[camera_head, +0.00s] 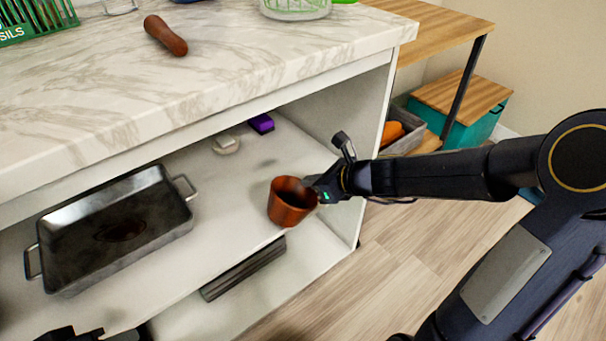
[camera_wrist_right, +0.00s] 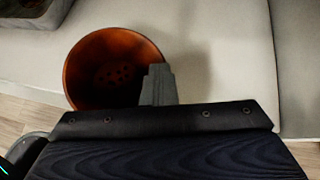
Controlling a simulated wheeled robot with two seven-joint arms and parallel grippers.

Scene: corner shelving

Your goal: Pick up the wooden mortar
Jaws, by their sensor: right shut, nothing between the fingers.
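The wooden mortar (camera_head: 288,205) is a reddish-brown cup standing upright on the shelf under the marble counter, near the front edge. It also shows in the right wrist view (camera_wrist_right: 85,75), seen from above into its dark, empty-looking inside. My right gripper (camera_head: 316,186) is at the mortar's right rim, shut with nothing held. In the right wrist view the fingers (camera_wrist_right: 158,84) overlap the mortar's right rim; I cannot tell whether they touch it. A brown wooden pestle-like piece (camera_head: 166,36) lies on the counter.
A dark metal roasting pan (camera_head: 190,215) stands on the shelf to the left. A purple item (camera_head: 261,123) and a pale item (camera_head: 226,144) lie farther back. The shelf's side panel (camera_head: 372,150) stands right of the mortar. A grey item (camera_head: 243,268) lies below.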

